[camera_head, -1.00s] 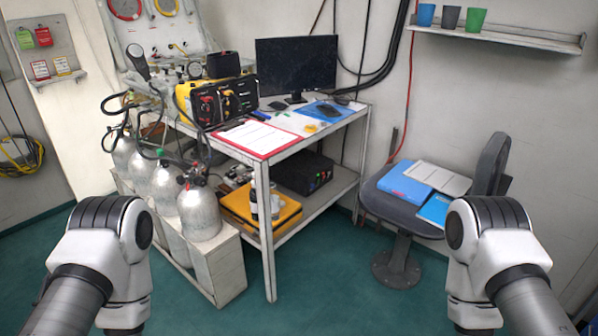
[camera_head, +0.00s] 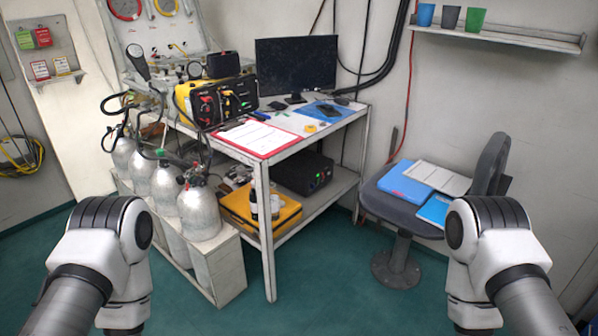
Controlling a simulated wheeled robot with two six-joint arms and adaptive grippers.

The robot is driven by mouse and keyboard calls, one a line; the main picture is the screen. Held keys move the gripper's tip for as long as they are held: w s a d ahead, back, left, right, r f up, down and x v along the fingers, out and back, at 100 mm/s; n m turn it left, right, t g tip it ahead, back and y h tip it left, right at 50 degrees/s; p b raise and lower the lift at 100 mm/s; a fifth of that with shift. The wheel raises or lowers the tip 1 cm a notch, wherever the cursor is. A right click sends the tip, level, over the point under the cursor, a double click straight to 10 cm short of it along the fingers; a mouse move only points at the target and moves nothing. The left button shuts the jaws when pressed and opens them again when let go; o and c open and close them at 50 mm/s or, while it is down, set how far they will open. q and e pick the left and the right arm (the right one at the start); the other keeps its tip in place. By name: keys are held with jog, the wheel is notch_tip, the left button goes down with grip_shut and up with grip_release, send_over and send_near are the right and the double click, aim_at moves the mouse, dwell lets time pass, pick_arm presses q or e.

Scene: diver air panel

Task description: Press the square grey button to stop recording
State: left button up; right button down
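I cannot make out a square grey button anywhere in the head view. A yellow and black unit (camera_head: 228,102) with several connectors and knobs on its front stands on the table (camera_head: 318,124). A black box (camera_head: 304,172) with small green lights sits on the table's lower shelf. Both my arms show at the lower left and lower right edges, well in front of the table. Neither gripper is in the picture.
A red clipboard (camera_head: 257,138), a monitor (camera_head: 296,65) and a blue mat (camera_head: 327,111) are on the table. Grey cylinders (camera_head: 199,213) in a rack stand left of it. A chair (camera_head: 396,222) with folders stands right. The floor in front is clear.

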pick_arm(q)
grip_shut()
dwell(1.4)
